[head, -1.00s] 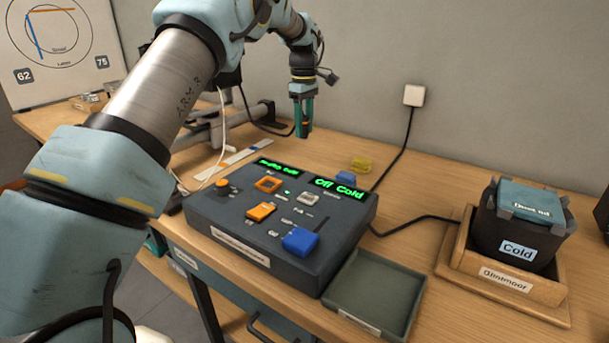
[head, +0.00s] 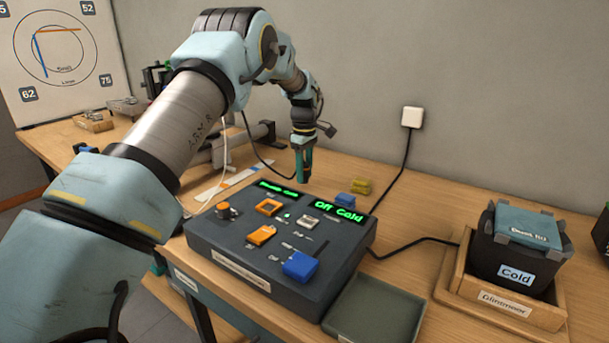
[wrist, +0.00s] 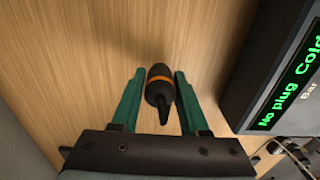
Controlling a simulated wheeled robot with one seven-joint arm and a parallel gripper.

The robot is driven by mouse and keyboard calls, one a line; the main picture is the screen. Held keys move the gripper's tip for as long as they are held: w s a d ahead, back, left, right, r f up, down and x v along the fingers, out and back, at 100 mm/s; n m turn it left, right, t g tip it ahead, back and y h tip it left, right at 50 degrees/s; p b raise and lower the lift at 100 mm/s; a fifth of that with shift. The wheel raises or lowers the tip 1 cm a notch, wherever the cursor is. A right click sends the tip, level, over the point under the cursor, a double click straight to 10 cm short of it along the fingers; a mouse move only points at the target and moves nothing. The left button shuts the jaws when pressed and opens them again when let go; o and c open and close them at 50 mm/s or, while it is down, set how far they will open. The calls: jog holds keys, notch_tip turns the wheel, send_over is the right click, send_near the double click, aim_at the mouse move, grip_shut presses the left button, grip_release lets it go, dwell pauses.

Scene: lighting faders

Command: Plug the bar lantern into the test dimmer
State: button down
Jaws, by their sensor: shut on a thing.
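My gripper (head: 303,168) is behind the back left part of the dark test dimmer box (head: 210,235). In the wrist view my gripper (wrist: 160,76) is shut on a black plug (wrist: 158,92) with an orange band, over bare wood. The dimmer's edge (wrist: 240,95) is to the right, apart from the plug. Its near display (wrist: 290,90) reads "No plug Cold" above the word "Bar". The head view shows a second display (head: 336,211) reading "Off Cold".
A green-grey tray (head: 375,312) sits front right of the dimmer. A dark "Cold" box (head: 515,255) stands in a wooden holder (head: 465,290) at the right. Blue (head: 345,200) and yellow (head: 360,186) blocks lie behind the dimmer. A black cable (head: 415,243) crosses the table.

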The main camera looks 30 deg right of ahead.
jog(key=shift+f+p, duration=0.3)
jog(key=shift+f, duration=0.6)
jog(key=shift+f, duration=0.15)
jog(key=shift+c, duration=2.1)
grip_release()
jog(key=shift+f+b, duration=0.1)
jog(key=shift+b, duration=0.2)
jog(key=r+b, duration=0.1)
jog(key=r, duration=0.2)
jog(key=r+b, duration=0.1)
jog(key=r, duration=0.3)
jog(key=r+b, duration=0.1)
jog(key=r, duration=0.3)
jog(key=shift+w+a, duration=0.15)
jog(key=shift+w, duration=0.2)
jog(key=s+a+m, duration=0.2)
jog(key=a+m, duration=0.1)
jog(key=a, duration=2.5)
jog(key=s+a+f+m, duration=0.2)
jog(key=s+a, duration=0.6)
jog(key=s, duration=0.1)
jog(key=s+a+f+m+t, duration=0.1)
jog(key=s+a+f+m, duration=0.1)
jog(key=s+a, duration=0.6)
jog(key=shift+s+a+f+t, duration=0.3)
jog(key=shift+s+f, duration=0.15)
jog(key=shift+s, duration=0.25)
